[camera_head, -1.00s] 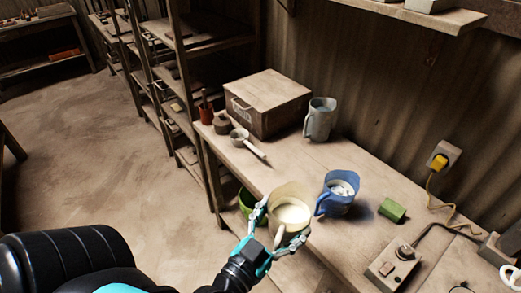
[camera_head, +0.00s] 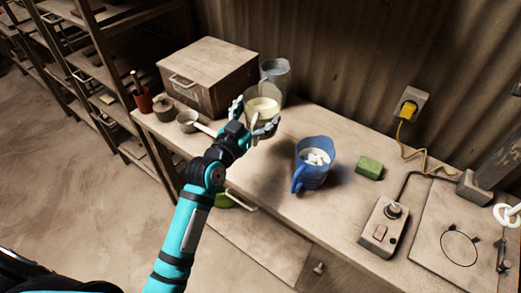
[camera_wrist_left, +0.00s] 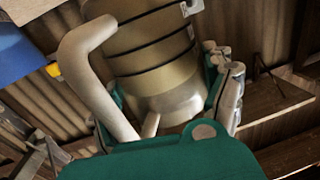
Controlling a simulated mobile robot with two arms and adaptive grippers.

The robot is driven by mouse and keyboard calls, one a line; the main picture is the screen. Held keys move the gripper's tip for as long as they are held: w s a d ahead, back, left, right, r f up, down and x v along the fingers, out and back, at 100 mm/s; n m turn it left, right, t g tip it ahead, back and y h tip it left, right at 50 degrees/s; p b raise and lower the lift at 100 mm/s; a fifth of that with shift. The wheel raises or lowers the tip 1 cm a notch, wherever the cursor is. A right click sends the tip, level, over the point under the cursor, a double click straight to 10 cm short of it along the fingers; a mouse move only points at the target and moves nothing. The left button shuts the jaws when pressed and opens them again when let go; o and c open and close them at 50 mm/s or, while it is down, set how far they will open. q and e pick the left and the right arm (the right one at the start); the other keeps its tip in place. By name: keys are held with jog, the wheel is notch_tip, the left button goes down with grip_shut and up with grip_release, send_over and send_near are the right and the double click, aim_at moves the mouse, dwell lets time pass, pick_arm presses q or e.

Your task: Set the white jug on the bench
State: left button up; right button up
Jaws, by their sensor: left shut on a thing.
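The white jug (camera_head: 263,106), cream-coloured with pale contents, is upright at the back of the bench (camera_head: 262,160), in front of a grey jug. My left gripper (camera_head: 252,119) is shut on it, with fingers on both sides of its body. In the left wrist view the jug (camera_wrist_left: 155,55) fills the middle, with its pale handle at the left and the teal fingers around its lower part. I cannot tell whether its base touches the bench. My right gripper is not in view.
The grey jug (camera_head: 275,72) stands close behind. A wooden box (camera_head: 207,78) is at the left, with a metal scoop (camera_head: 188,121) before it. A blue jug (camera_head: 312,167) with white pieces and a green block (camera_head: 369,168) are right. A switch box (camera_head: 383,228) is nearer.

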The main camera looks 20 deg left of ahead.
pick_arm(q)
notch_tip(320, 180, down, 4)
jog(key=shift+f, duration=0.2)
notch_tip(320, 180, down, 4)
jog(key=shift+f+b, duration=0.2)
jog(key=shift+b, duration=0.2)
jog(key=shift+f, duration=0.1)
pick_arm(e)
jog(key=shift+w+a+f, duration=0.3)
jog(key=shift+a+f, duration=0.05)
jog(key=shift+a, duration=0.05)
pick_arm(q)
jog(key=shift+f, duration=0.15)
jog(key=o, duration=1.5)
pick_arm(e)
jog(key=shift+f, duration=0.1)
pick_arm(q)
jog(key=shift+o, duration=0.2)
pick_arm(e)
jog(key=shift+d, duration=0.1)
